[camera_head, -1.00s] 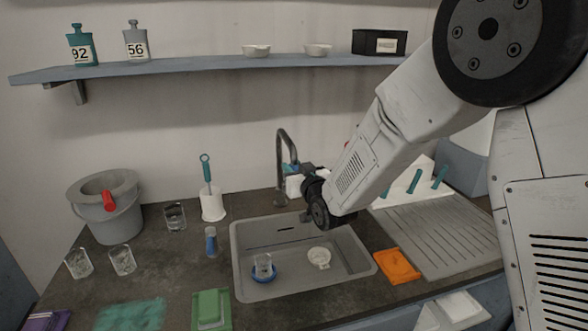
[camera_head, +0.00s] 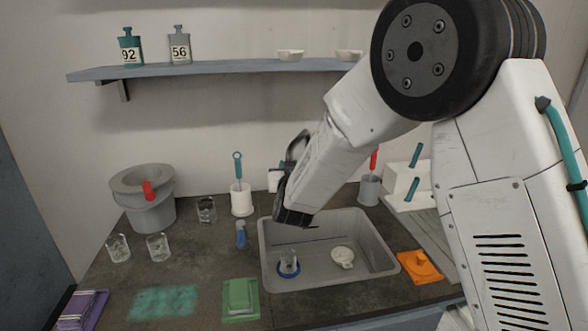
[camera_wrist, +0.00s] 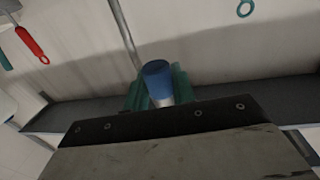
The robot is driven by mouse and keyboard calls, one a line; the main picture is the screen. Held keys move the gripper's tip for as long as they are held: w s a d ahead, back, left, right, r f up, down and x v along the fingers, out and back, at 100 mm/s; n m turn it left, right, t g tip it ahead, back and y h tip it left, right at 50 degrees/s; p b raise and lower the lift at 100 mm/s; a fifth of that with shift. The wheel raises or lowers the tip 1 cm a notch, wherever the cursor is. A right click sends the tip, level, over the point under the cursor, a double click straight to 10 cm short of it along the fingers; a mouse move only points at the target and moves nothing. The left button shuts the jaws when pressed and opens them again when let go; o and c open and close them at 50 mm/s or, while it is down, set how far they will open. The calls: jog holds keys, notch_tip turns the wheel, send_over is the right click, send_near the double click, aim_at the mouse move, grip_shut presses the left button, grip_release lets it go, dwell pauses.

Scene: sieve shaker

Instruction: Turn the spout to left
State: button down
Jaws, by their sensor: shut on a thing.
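The grey curved spout (camera_head: 298,147) of the tap rises behind the sink in the head view. My arm covers its lower part and end. In the wrist view, a thin metal pipe (camera_wrist: 125,35) runs down to a blue, round tip (camera_wrist: 157,72), which appears to be the spout's end. My gripper (camera_wrist: 157,92) has its teal fingers on both sides of this tip and is shut on it.
The sink (camera_head: 380,262) holds a glass on a blue dish (camera_head: 288,268) and a white dish (camera_head: 342,257). A white brush holder (camera_head: 241,202) and a blue bottle (camera_head: 241,236) stand left of it. An orange cloth (camera_head: 419,267) lies right. The shelf (camera_head: 215,68) hangs above.

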jog(key=shift+w+a, duration=0.15)
jog(key=shift+a, duration=0.2)
jog(key=shift+r, duration=0.1)
jog(key=c, duration=1.2)
grip_release()
jog(key=shift+a, duration=0.15)
jog(key=s, duration=0.7)
jog(key=shift+s, duration=0.35)
jog(key=shift+f, duration=0.2)
